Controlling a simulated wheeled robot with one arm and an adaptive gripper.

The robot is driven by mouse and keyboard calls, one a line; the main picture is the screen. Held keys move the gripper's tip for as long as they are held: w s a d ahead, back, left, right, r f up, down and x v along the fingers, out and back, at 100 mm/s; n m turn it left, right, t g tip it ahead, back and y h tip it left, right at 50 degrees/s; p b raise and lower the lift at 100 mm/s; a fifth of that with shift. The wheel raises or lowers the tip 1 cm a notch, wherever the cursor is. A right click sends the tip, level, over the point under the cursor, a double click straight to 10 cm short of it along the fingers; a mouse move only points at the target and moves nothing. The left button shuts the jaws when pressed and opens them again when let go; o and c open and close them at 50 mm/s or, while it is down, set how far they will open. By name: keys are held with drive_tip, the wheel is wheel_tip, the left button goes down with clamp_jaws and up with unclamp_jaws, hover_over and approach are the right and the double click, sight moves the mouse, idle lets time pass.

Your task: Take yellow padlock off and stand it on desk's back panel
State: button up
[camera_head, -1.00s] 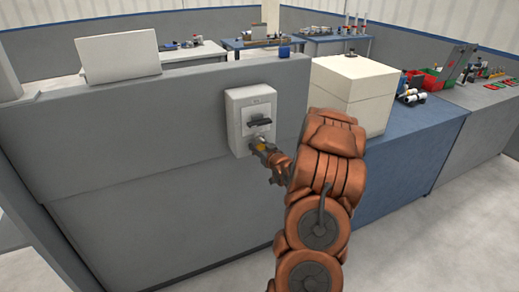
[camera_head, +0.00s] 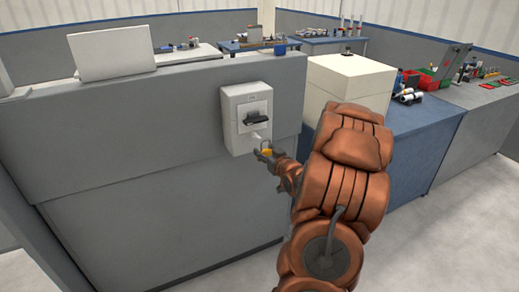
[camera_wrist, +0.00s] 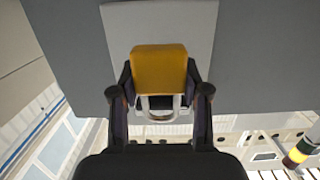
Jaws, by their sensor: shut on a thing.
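The yellow padlock (camera_head: 267,151) is held just below and right of the black switch handle (camera_head: 256,117) on the grey-white switch box (camera_head: 234,108). It looks clear of the handle, in front of the box. In the wrist view the padlock's yellow body (camera_wrist: 160,70) sits between the two dark fingers of my gripper (camera_wrist: 160,85), which are shut on its sides. Its metal shackle shows below the body and looks free. The desk's back panel (camera_head: 130,125) is the grey upright panel carrying the box, with a narrow top edge.
A white board (camera_head: 112,54) stands farther left. The top edge between them looks clear. A large cream box (camera_head: 345,80) stands on the blue bench at right.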

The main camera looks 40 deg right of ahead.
drive_tip(key=f+b+v, duration=0.1)
drive_tip(key=b+v, duration=0.9)
drive_tip(key=b, duration=0.2)
drive_tip(key=shift+s+f, duration=0.2)
drive_tip(key=shift+f, duration=0.1)
drive_tip(key=shift+s+a+f+b, duration=0.1)
drive_tip(key=shift+f+b, duration=0.05)
drive_tip(key=shift+b, duration=0.2)
idle(0.9)
drive_tip(key=f+b+v, duration=0.1)
drive_tip(key=b+v, duration=0.5)
drive_tip(key=v, duration=0.1)
drive_tip(key=shift+s, duration=0.2)
idle(1.0)
drive_tip(key=shift+a, duration=0.1)
